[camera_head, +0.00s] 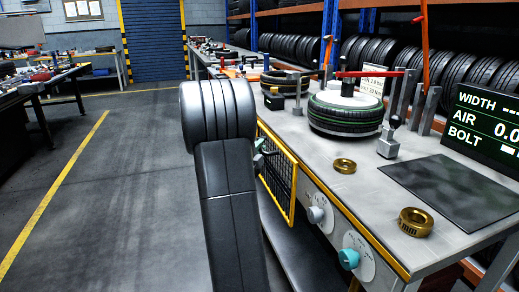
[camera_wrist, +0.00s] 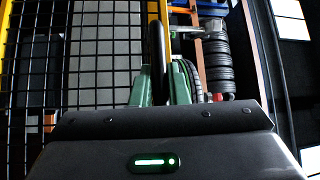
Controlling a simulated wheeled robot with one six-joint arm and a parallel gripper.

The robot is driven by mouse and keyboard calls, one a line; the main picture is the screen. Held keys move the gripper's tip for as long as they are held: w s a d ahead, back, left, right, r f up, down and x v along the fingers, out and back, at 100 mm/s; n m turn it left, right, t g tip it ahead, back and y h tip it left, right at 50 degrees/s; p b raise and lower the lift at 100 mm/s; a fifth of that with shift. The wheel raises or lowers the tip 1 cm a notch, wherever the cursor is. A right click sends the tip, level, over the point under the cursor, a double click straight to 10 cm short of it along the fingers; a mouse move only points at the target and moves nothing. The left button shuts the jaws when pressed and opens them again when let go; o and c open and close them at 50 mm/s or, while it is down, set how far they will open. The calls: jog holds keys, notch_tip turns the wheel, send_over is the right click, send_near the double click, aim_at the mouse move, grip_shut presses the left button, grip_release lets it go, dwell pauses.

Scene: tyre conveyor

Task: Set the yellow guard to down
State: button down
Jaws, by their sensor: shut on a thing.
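The yellow guard (camera_head: 278,172) is a yellow frame with black wire mesh. In the head view it stands upright along the front side of the bench, below the top's edge; my arm hides its left part. Its mesh (camera_wrist: 100,55) fills the left of the wrist view. My gripper (camera_wrist: 159,88) has green fingers, one on each side of a dark upright handle (camera_wrist: 157,45) by the guard's yellow edge, and is shut on it. In the head view my gripper (camera_head: 259,158) is mostly hidden behind my arm.
The bench top (camera_head: 310,160) carries a tyre (camera_head: 345,114), two brass rings and a dark mat (camera_head: 448,188). A grey knob (camera_head: 316,214) and a teal knob (camera_head: 349,259) are on its front, right of the guard. The floor (camera_head: 110,190) at left is clear.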

jog(key=shift+f+b, duration=0.4)
jog(key=shift+f, duration=0.4)
jog(key=c, duration=1.4)
grip_release()
jog(key=shift+r, duration=0.1)
jog(key=v, duration=1.3)
jog(key=shift+s+a+p, duration=0.2)
jog(key=shift+s+p, duration=0.1)
jog(key=shift+p, duration=0.1)
jog(key=shift+w, duration=0.1)
jog(key=x, duration=1.3)
jog(key=shift+w+d+b, duration=0.25)
jog(key=shift+b, duration=0.1)
jog(key=shift+r, duration=0.1)
